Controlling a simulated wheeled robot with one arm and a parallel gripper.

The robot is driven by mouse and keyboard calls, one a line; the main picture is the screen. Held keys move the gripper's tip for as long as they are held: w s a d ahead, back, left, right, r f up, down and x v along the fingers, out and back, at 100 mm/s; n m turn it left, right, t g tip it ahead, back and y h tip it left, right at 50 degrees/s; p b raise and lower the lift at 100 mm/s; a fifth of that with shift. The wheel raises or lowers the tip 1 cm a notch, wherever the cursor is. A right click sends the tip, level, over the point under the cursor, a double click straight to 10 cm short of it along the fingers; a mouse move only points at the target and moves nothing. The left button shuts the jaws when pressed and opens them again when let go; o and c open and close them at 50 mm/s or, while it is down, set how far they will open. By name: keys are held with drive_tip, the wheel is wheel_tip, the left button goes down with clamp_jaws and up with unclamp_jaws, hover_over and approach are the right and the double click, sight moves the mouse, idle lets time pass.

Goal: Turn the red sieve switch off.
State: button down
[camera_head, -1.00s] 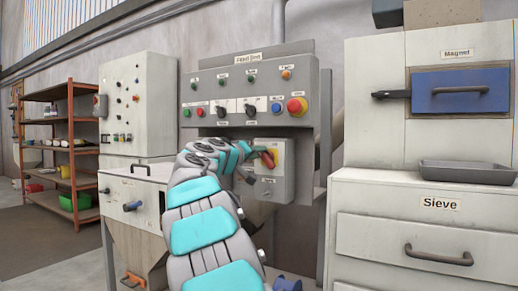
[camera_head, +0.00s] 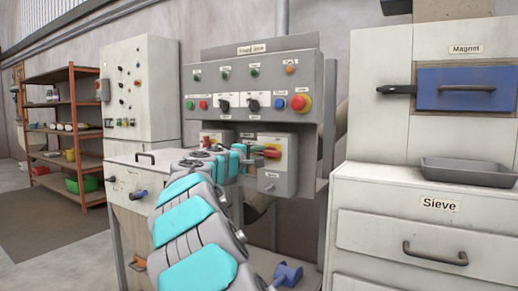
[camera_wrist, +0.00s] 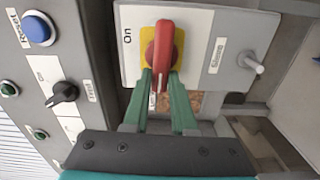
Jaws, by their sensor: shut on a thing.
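The red sieve switch (camera_head: 272,152) is a rotary handle on a yellow plate, on a grey box below the control panel. In the wrist view the red handle (camera_wrist: 163,50) lies lengthwise toward my gripper, turned away from the "On" mark at the plate's left. A "Sieve" label sits to its right. My gripper (camera_wrist: 162,88) has its two green fingers closed on the handle's near end, one on each side. A small label beside the fingers is partly hidden and unreadable. In the head view my arm reaches the switch from the left and covers part of it.
A second red-and-yellow switch (camera_head: 208,140) is just left, partly behind my arm. The control panel (camera_head: 250,87) with buttons and knobs hangs above. A metal pin (camera_wrist: 253,64) sticks out of the switch box. The white Sieve cabinet (camera_head: 420,200) stands at right.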

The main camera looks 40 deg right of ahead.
drive_tip(key=shift+d+f+n, duration=0.2)
drive_tip(key=shift+f+n, duration=0.05)
drive_tip(key=shift+n, duration=0.05)
idle(0.4)
drive_tip(key=c, duration=0.7)
unclamp_jaws()
drive_tip(key=shift+r, duration=0.1)
drive_tip(key=shift+a, duration=0.1)
drive_tip(key=shift+s+a, duration=0.2)
drive_tip(key=shift+a, duration=0.35)
drive_tip(key=v, duration=0.6)
drive_tip(key=shift+s+a+b, duration=0.15)
drive_tip(key=shift+b, duration=0.25)
